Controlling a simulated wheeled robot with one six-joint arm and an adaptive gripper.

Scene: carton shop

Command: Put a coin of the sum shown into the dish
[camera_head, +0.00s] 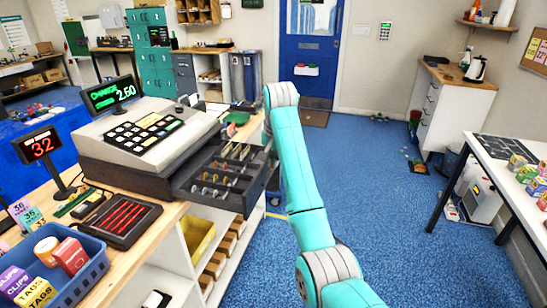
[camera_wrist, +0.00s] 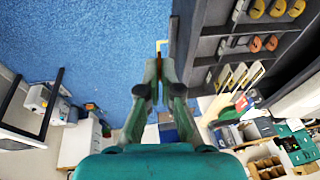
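The cash register (camera_head: 140,135) stands on the wooden counter. Its green display (camera_head: 112,94) reads CHANGE and what looks like 2.60. Its drawer (camera_head: 215,195) is open, with coins in rows of compartments and upright slots. The wrist view shows the drawer (camera_wrist: 205,48) at the right, with gold coins (camera_wrist: 277,8) and copper coins (camera_wrist: 263,43). A small green dish (camera_head: 237,117) sits beyond the drawer; it seems to show in the wrist view too (camera_wrist: 228,113).
A red display showing 32 (camera_head: 40,145), a black tray with red stripes (camera_head: 120,218) and a blue basket of rolls (camera_head: 60,270) stand on the near counter. Shelves with a yellow bin (camera_head: 197,236) lie below the drawer. Blue floor (camera_head: 400,200) is free to the right.

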